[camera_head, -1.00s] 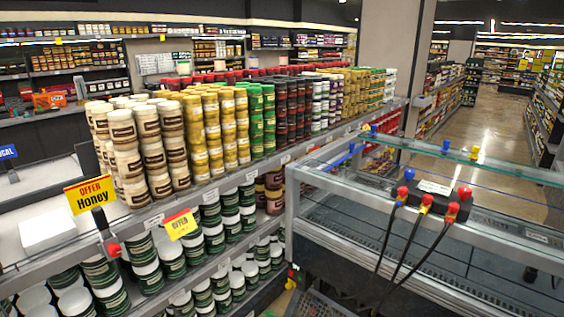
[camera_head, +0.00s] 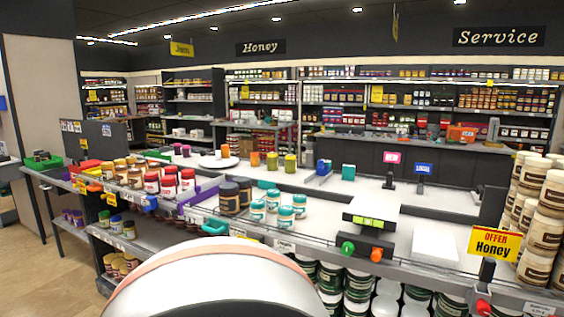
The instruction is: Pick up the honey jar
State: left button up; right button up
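Cream jars with dark brown labels (camera_head: 541,222) stand stacked several high at the right edge, on the shelf top. A yellow and red "OFFER Honey" sign (camera_head: 495,243) stands in front of them. The jars' own print is too small to read, and the stack is cut off by the frame's right edge. Neither of my grippers is in view.
A white box (camera_head: 435,247) lies left of the sign. Teal-lidded jars (camera_head: 272,203) and red-lidded jars (camera_head: 169,180) stand on the counter. Green jars (camera_head: 330,279) fill the lower shelf. Floor is clear at lower left (camera_head: 48,283). A large white rounded part, likely mine, covers the bottom centre.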

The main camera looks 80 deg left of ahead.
aim_at(108, 168)
jog(key=j+u, duration=1.35)
jog(key=i+j+u, duration=0.1)
jog(key=j+u, duration=0.2)
jog(key=u, duration=0.15)
jog(key=i+j+u, duration=0.2)
jog(key=j+u, duration=0.25)
jog(key=i+j+u, duration=0.15)
jog(key=u, duration=0.3)
jog(key=i+j+u, duration=0.15)
jog(key=i+u, duration=0.15)
jog(key=u, duration=0.15)
jog(key=i+j+u, duration=0.1)
jog(key=i+u, duration=0.2)
jog(key=u, duration=0.15)
jog(key=z, duration=0.35)
jog(key=i+j+z, duration=0.1)
jog(key=z, duration=0.25)
jog(key=j+z, duration=0.2)
jog(key=z, duration=0.2)
jog(key=i+j+z, duration=0.1)
jog(key=j+z, duration=0.7)
jog(key=j, duration=0.45)
jog(key=k+j+z, duration=0.1)
jog(key=j+z, duration=0.3)
jog(key=j, duration=0.45)
